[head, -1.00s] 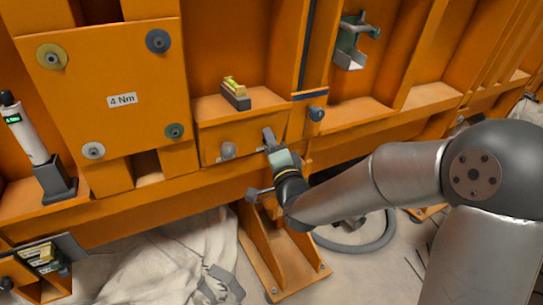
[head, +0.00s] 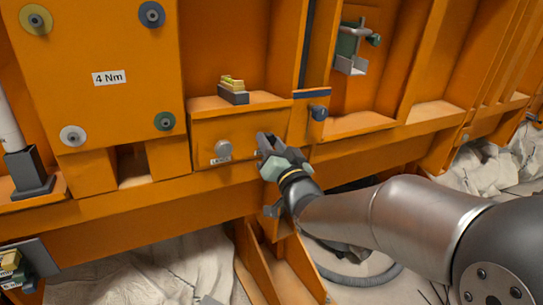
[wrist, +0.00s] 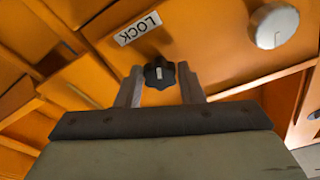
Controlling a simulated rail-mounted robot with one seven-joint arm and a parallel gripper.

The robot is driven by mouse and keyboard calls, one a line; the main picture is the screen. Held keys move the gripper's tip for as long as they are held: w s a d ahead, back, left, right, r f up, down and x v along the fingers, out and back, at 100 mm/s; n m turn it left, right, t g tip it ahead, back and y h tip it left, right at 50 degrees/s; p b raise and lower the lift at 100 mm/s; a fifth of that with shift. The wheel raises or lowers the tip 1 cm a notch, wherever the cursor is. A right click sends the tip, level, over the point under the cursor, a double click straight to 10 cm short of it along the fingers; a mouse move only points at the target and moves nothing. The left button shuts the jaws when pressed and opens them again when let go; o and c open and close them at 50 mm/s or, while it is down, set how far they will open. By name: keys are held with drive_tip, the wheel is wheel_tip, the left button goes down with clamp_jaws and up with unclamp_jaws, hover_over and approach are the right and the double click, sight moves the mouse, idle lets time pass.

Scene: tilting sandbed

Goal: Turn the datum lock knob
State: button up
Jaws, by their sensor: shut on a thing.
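In the wrist view, a small black lobed knob (wrist: 159,73) with a pale mark on its face sits on the orange panel. A white LOCK label (wrist: 138,28) is beside it. My gripper (wrist: 159,70) has a finger on either side of the knob and is shut on it. In the head view, my gripper (head: 263,143) is at the right part of the orange box front (head: 200,133), and it hides the black knob there.
A round silver knob (head: 223,149) is left of my gripper and also shows in the wrist view (wrist: 273,26). A yellow-topped level (head: 233,90) stands on the ledge above. A blue-grey knob (head: 318,112) is close on the right. A 4 Nm plate (head: 112,77) is at the left.

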drive_tip(key=shift+n+b, duration=0.35)
drive_tip(key=shift+n, duration=0.15)
drive_tip(key=o, duration=0.9)
drive_tip(key=b+v, duration=0.3)
drive_tip(key=v, duration=1.4)
drive_tip(key=shift+s+d+f, duration=0.1)
drive_tip(key=shift+d, duration=0.15)
